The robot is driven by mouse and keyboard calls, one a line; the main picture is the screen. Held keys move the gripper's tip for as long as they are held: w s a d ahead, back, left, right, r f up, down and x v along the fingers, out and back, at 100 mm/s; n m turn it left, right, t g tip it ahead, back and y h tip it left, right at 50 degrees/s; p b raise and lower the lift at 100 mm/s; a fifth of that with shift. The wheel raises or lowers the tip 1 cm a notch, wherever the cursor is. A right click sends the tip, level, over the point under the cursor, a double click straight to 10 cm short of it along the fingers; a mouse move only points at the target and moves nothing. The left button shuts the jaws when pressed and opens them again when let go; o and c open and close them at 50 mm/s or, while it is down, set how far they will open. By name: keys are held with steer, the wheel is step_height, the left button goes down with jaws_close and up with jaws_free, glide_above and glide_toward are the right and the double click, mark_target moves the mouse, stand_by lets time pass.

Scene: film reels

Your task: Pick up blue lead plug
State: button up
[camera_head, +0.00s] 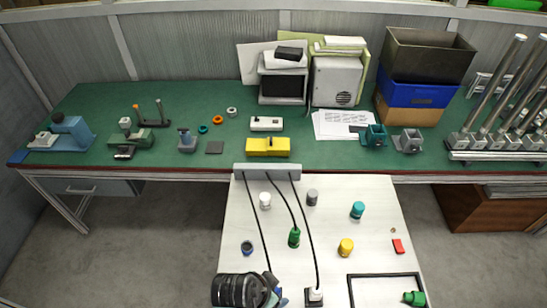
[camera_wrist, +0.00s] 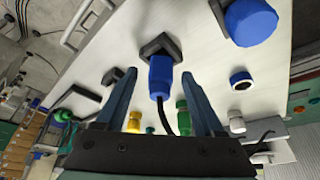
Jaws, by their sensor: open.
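The blue lead plug (camera_wrist: 160,76) is in the middle of the wrist view, with its black cable running out between my fingers. Its front end is at a black square block (camera_wrist: 152,46) on the white table. My gripper (camera_wrist: 157,78) is open, with one dark blue finger on each side of the plug and gaps between. In the head view my gripper (camera_head: 268,292) is low at the table's front, and it largely hides the blue plug there.
A large blue cylinder (camera_wrist: 250,22) stands nearby. A green bench (camera_head: 90,105) lies behind.

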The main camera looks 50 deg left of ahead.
steer(key=shift+w+f, duration=0.1)
steer(key=shift+f, duration=0.2)
jaws_close()
steer(key=shift+r, duration=0.1)
